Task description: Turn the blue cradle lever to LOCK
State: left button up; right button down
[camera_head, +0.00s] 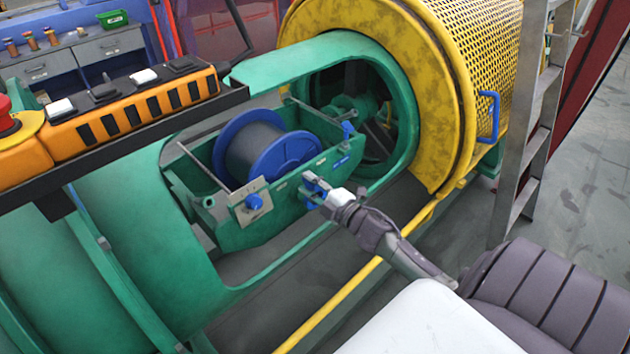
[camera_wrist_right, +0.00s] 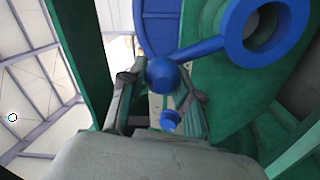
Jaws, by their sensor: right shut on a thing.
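The blue cradle lever (camera_head: 314,184) is on the near side of the green cradle (camera_head: 285,211), low on its right half. In the right wrist view the lever has a ring-shaped hub (camera_wrist_right: 232,28), a thin arm and a round ball knob (camera_wrist_right: 163,75). My right gripper (camera_head: 328,195) is at the lever, and in the wrist view its fingers (camera_wrist_right: 160,92) are on either side of the ball knob, shut on it. The gripper partly hides the lever in the head view. The LOCK mark cannot be read. My left gripper is not in view.
A blue spool (camera_head: 262,150) sits in the cradle. A blue knob (camera_head: 253,202) is on a plate at the cradle's left end. A yellow mesh guard (camera_head: 480,60) and a ladder (camera_head: 530,130) stand at the right. An orange panel (camera_head: 130,110) crosses the left.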

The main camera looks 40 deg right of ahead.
jog(key=shift+a+f+n+b, duration=0.4)
jog(key=shift+a+n, duration=0.25)
jog(key=shift+n, duration=0.2)
jog(key=shift+a+f+n+b, duration=0.3)
jog(key=shift+a+f+n, duration=0.25)
jog(key=shift+n, duration=0.3)
jog(key=shift+r, duration=0.1)
jog(key=c, duration=1.1)
grip_release()
jog(key=o, duration=0.3)
jog(key=shift+w+f, duration=0.1)
jog(key=shift+f, duration=0.1)
jog(key=s, duration=1.2)
jog(key=shift+d, duration=0.45)
